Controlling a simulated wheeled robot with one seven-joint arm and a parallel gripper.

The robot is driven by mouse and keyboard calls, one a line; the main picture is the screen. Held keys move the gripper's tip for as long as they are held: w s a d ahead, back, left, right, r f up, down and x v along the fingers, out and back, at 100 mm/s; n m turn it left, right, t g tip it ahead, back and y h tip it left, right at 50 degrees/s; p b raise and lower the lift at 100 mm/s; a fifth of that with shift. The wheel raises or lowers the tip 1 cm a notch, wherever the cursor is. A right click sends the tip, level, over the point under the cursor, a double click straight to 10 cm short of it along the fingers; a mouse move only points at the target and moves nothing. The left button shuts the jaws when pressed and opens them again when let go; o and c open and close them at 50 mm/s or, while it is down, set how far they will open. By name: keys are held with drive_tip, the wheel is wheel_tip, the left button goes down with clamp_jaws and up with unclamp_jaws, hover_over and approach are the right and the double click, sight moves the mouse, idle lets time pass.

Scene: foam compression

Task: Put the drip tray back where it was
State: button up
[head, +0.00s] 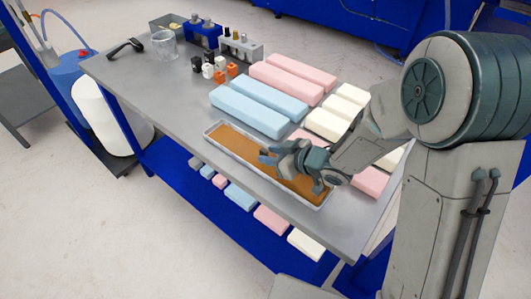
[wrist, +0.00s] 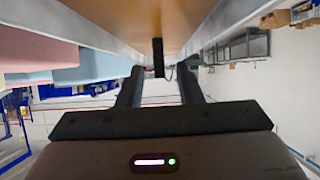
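The drip tray (head: 229,143) is a long, shallow tray with a pale grey rim and an orange-brown inside. It lies near the front edge of the table in the head view. In the wrist view its orange-brown inside (wrist: 190,18) fills the top middle between pale walls. My gripper (head: 268,154) is over the tray, lying low along its length, and hides part of it. In the wrist view its two dark fingers (wrist: 159,82) stand apart. A dark upright bar (wrist: 158,57) shows between them; I cannot tell what it is or whether anything touches it.
Blue foam blocks (head: 247,110), pink ones (head: 292,79) and cream ones (head: 327,124) lie behind the tray on the grey table (head: 150,93). A glass beaker (head: 164,45) and small parts are at the far left. More foam pieces (head: 240,197) lie on the blue lower shelf.

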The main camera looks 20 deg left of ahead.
drive_tip(key=v, duration=0.9)
drive_tip(key=shift+p, duration=0.3)
drive_tip(key=shift+w+d+r, duration=0.15)
drive_tip(key=shift+w+d, duration=0.1)
drive_tip(key=shift+w, duration=0.05)
drive_tip(key=w+d+r+m+t+h, duration=0.3)
drive_tip(key=d+m+h, duration=0.15)
drive_tip(key=d, duration=0.55)
drive_tip(key=w+d+r+m+t+h, duration=0.2)
drive_tip(key=d+r+m+t+h, duration=0.15)
drive_tip(key=d+h, duration=0.45)
drive_tip(key=s+d+r+m+g, duration=0.1)
drive_tip(key=s+d+m+g, duration=0.2)
drive_tip(key=s, duration=0.5)
drive_tip(key=s+d+r+m+g, duration=0.1)
drive_tip(key=s+d+m+g, duration=0.2)
drive_tip(key=s, duration=0.5)
drive_tip(key=shift+s+d+m+g+y, duration=0.35)
drive_tip(key=shift+s+d+m+g, duration=0.1)
drive_tip(key=shift+d, duration=0.3)
drive_tip(key=shift+w+r, duration=0.1)
